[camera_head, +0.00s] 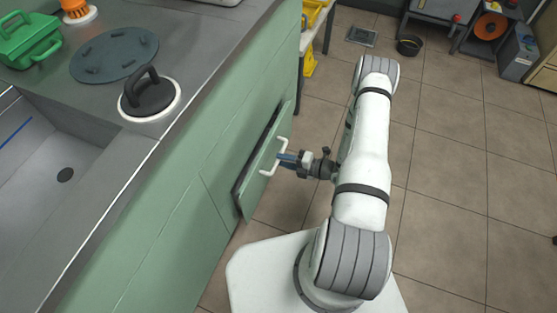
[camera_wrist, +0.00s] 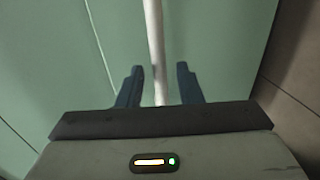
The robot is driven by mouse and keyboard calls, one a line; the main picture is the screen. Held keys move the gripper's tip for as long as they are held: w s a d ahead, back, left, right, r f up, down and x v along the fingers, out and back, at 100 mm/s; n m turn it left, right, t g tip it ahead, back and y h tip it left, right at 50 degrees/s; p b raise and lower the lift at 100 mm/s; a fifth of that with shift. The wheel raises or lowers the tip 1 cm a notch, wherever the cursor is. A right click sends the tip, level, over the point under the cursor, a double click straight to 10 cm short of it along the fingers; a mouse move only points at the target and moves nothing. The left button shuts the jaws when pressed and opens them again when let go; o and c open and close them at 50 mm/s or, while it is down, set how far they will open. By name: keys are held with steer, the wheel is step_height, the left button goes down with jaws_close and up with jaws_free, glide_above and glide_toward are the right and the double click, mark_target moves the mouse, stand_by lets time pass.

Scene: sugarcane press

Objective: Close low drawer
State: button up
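The low drawer (camera_head: 258,182) has a green front that stands slightly out from the green cabinet, with a dark gap along its edge. Its white bar handle (camera_head: 267,173) faces the floor side. My gripper (camera_head: 285,158) is at this handle, reaching in from the right. In the wrist view, the two blue fingertips of my gripper (camera_wrist: 158,74) are apart, with the white handle (camera_wrist: 154,35) running between them. Space shows between the handle and each finger, more clearly on the right. The inside of the drawer is hidden.
The counter above holds a green basket (camera_head: 30,40), a grey round mat (camera_head: 113,54) and a black-handled lid (camera_head: 150,97), beside a sink (camera_head: 40,150). Tiled floor (camera_head: 455,170) is clear on the right. A black bowl (camera_head: 409,45) stands at the back.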

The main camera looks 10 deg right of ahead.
steer(key=shift+x, duration=1.4)
steer(key=shift+c, duration=0.2)
jaws_close()
